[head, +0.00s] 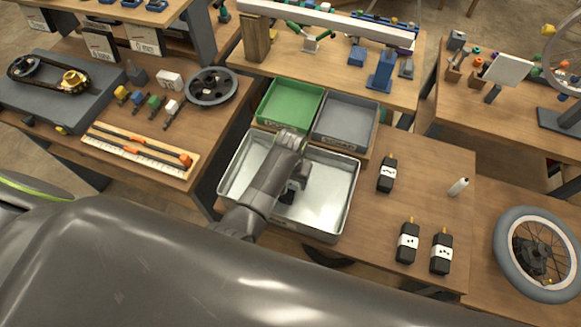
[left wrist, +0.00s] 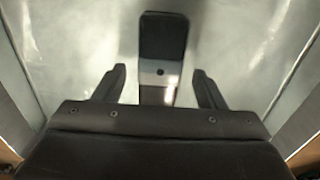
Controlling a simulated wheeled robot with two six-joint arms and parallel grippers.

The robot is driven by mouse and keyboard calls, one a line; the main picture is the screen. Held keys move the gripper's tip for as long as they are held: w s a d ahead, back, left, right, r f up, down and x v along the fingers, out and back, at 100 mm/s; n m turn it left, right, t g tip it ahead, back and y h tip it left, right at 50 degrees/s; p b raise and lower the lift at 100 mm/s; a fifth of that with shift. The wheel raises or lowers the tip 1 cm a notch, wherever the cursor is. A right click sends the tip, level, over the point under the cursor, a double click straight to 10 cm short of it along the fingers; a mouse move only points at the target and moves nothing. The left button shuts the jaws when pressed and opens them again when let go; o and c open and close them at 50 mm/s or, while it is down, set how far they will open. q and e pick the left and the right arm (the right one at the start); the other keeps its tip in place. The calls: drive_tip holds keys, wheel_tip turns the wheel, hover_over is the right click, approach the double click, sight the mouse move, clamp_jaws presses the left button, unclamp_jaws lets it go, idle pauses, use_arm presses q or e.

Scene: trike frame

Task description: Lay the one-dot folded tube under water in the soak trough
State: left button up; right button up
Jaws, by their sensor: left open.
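The soak trough (head: 345,205) is a shallow metal tray at the table's front, with a pale, cloudy-looking inside. My left gripper (head: 293,190) is over the trough, pointing down into it. In the left wrist view, a dark folded tube (left wrist: 163,42) with a pale band and one visible dot lies in the trough. The open fingers of my left gripper (left wrist: 160,88) stand on either side of its near end, with gaps on both sides. The near end is hidden behind the gripper body. I cannot tell the water level. My right gripper is not in view.
Three other black folded tubes with white labels (head: 387,175) (head: 408,243) (head: 441,251) lie on the table right of the trough, near a small white bottle (head: 458,187). A green bin (head: 290,103) and a grey bin (head: 346,120) stand behind it. A wheel (head: 537,254) lies far right.

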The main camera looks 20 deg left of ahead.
sight(291, 185)
use_arm(q)
wheel_tip(291, 185, up, 9)
idle(0.3)
drive_tip(key=shift+r, duration=0.1)
idle(0.4)
drive_tip(key=s+a+n+t, duration=0.1)
drive_tip(key=s+a+t, duration=0.1)
drive_tip(key=s+a, duration=0.9)
drive_tip(key=s+a+r+t+y, duration=0.1)
drive_tip(key=s+a+r, duration=0.2)
drive_tip(key=s, duration=0.4)
drive_tip(key=s+a+r+t+y, duration=0.1)
drive_tip(key=s+a+r, duration=0.25)
drive_tip(key=s, duration=0.25)
wheel_tip(291, 185, down, 30)
drive_tip(key=r+g+b, duration=0.1)
drive_tip(key=g+b, duration=0.1)
drive_tip(key=b, duration=0.2)
drive_tip(key=s+f+h+b, duration=0.1)
drive_tip(key=s+f+b, duration=0.2)
drive_tip(key=s+f, duration=1.1)
wheel_tip(291, 185, down, 4)
drive_tip(key=shift+s+d+f+g, duration=0.1)
drive_tip(key=shift+s+d+g, duration=0.15)
drive_tip(key=shift+s+g, duration=0.15)
